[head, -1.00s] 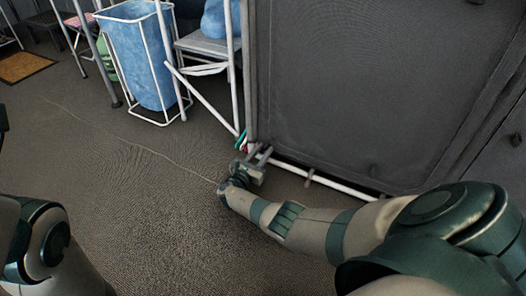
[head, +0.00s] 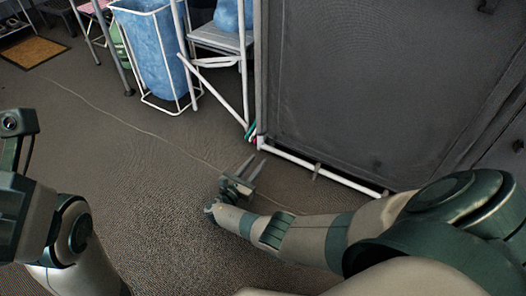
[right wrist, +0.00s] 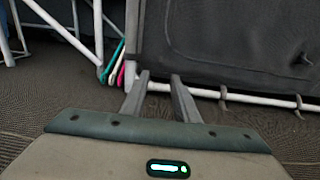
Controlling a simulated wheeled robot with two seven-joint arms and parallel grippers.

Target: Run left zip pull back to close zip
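My right gripper (head: 254,172) is low over the floor, in front of the bottom left corner of a dark grey fabric panel (head: 375,85). Its two fingers are apart with nothing visible between them; they also show in the right wrist view (right wrist: 160,76), pointing towards the panel's white bottom bar (right wrist: 235,97). A curved seam shows on the panel in the right wrist view. I cannot make out the left zip pull or tell which line is the zip. Part of my left arm is at the left edge of the head view; its gripper fingers cannot be made out.
Teal, white and pink loops (right wrist: 114,68) hang at the panel's left corner. A white-framed blue laundry bag (head: 155,55) and a white folding frame (head: 222,90) stand to the left. A thin pale line (head: 125,122) crosses the open floor. A brown mat (head: 32,52) lies at upper left.

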